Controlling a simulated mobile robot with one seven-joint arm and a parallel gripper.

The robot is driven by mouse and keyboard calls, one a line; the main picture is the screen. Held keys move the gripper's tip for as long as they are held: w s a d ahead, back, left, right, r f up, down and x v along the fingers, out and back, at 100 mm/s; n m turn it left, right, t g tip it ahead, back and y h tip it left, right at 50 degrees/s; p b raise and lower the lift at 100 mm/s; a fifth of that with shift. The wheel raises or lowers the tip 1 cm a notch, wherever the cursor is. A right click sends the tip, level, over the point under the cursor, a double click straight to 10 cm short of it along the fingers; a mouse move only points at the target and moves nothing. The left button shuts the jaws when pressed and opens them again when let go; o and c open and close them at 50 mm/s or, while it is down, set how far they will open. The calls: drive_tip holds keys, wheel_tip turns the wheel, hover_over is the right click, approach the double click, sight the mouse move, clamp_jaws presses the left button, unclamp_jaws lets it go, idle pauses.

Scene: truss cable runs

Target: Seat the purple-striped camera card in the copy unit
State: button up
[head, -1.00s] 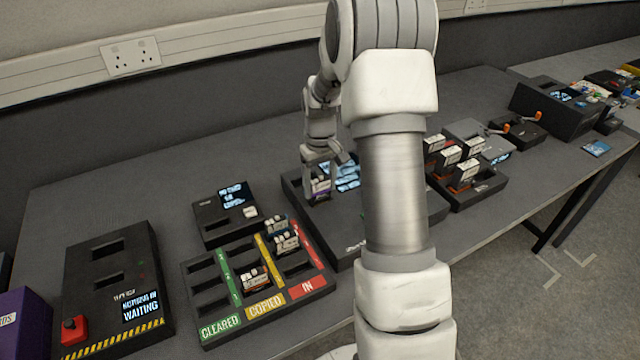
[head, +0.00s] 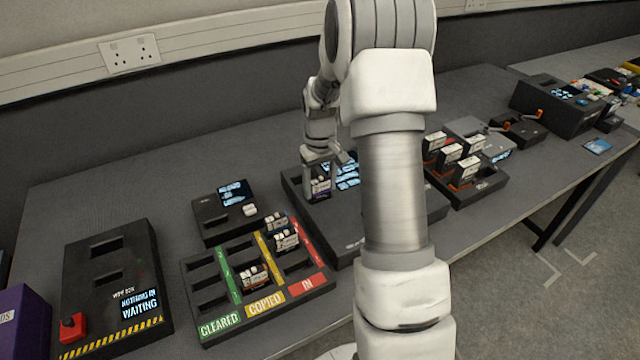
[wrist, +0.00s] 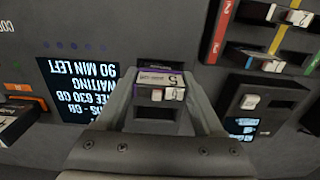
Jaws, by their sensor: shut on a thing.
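The purple-striped camera card (wrist: 161,84) is between the fingers of my gripper (wrist: 160,100) in the wrist view, with a white label and purple band on top. In the head view my gripper (head: 322,172) is low over the left part of the copy unit (head: 335,245), shut on the card (head: 319,187). A dark slot edge shows just beyond the card in the wrist view. I cannot tell how deep the card sits in the slot. The copy unit's lit screen (wrist: 80,98) lies beside the gripper. My arm hides much of the unit in the head view.
A sorting tray (head: 205,338) marked cleared, copied and in holds several cards. A small reader box (head: 212,214) stands behind it. A wipe box (head: 85,265) with a red button is at left. A rack of cards (head: 485,195) stands at right.

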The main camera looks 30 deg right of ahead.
drive_tip(key=shift+f, duration=0.2)
drive_tip(key=o, duration=1.4)
drive_tip(key=shift+r+p, duration=2.65)
drive_tip(key=shift+r, duration=1.15)
